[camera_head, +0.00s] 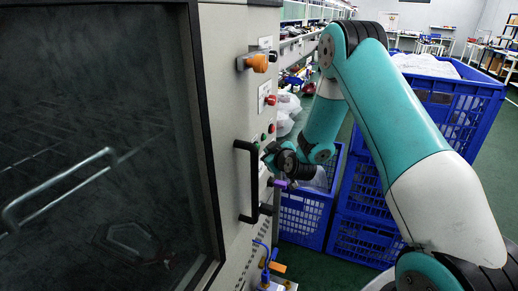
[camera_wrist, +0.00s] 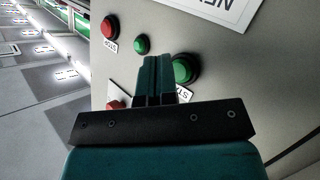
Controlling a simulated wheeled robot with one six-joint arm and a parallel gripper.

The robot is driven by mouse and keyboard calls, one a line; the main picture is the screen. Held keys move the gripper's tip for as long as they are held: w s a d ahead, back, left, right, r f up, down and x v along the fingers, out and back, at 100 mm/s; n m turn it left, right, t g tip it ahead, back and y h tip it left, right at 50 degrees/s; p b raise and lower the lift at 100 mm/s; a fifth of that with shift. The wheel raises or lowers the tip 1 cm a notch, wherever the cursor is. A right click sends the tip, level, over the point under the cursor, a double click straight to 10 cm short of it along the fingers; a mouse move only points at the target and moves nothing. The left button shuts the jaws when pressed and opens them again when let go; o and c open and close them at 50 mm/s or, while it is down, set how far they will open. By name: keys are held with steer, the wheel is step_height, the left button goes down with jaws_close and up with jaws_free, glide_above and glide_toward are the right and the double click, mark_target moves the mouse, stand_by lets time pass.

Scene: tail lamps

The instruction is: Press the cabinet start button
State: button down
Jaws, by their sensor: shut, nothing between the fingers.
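The light grey cabinet (camera_head: 230,110) fills the left of the head view. In the wrist view, a large green button (camera_wrist: 185,68) sits on its panel, with a partly hidden label showing "STA". My gripper (camera_wrist: 155,62) is shut and empty, its fingertips pointing at the panel just left of that green button in the picture. I cannot tell whether the fingertips touch the panel. In the head view my gripper (camera_head: 268,157) is beside the cabinet front near the black door handle, partly hidden.
A red button (camera_wrist: 110,27) labelled STOP, a smaller green one (camera_wrist: 142,43) and another red one (camera_wrist: 117,104) are close by. The black door handle (camera_head: 253,180) and orange knob (camera_head: 258,63) stick out. Blue crates (camera_head: 360,195) stand behind my arm.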

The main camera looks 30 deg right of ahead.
steer(key=shift+w+a, duration=0.1)
steer(key=shift+w+a, duration=0.15)
steer(key=shift+w, duration=0.05)
steer(key=shift+w+a+p, duration=0.3)
steer(key=shift+w+p, duration=0.1)
stand_by(0.8)
stand_by(0.3)
steer(key=shift+s+d+b, duration=0.55)
steer(key=shift+s+b, duration=0.15)
steer(key=shift+b, duration=0.4)
